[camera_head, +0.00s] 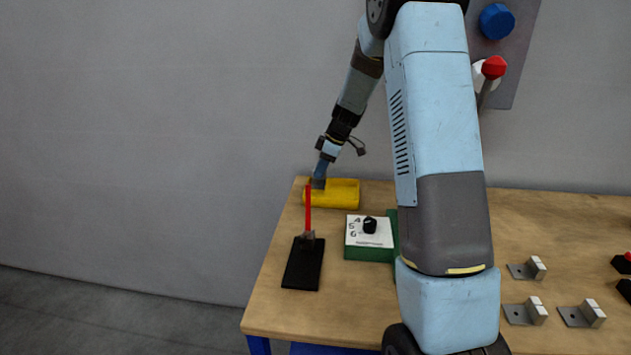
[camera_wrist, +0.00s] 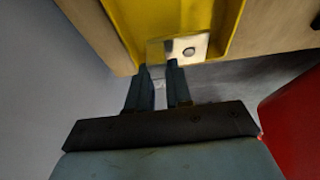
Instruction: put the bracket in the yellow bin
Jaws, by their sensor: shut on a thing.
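The yellow bin (camera_head: 345,194) stands at the far left end of the wooden table. In the wrist view the bin (camera_wrist: 237,17) fills the upper middle. My gripper (camera_head: 318,182) is at the bin's left part. In the wrist view my gripper (camera_wrist: 158,72) is shut on a metal bracket (camera_wrist: 200,47) with a round hole. The bracket overlaps the bin's near edge in that view; I cannot tell its height above the bin. In the head view the held bracket is too small or hidden to make out.
A red lever (camera_head: 308,212) on a black base (camera_head: 303,264) stands in front of the bin. A green box with a black knob (camera_head: 370,225) is to its right. Several other brackets (camera_head: 527,270) lie on the table (camera_head: 560,220) at right. A red thing (camera_wrist: 295,120) is close in the wrist view.

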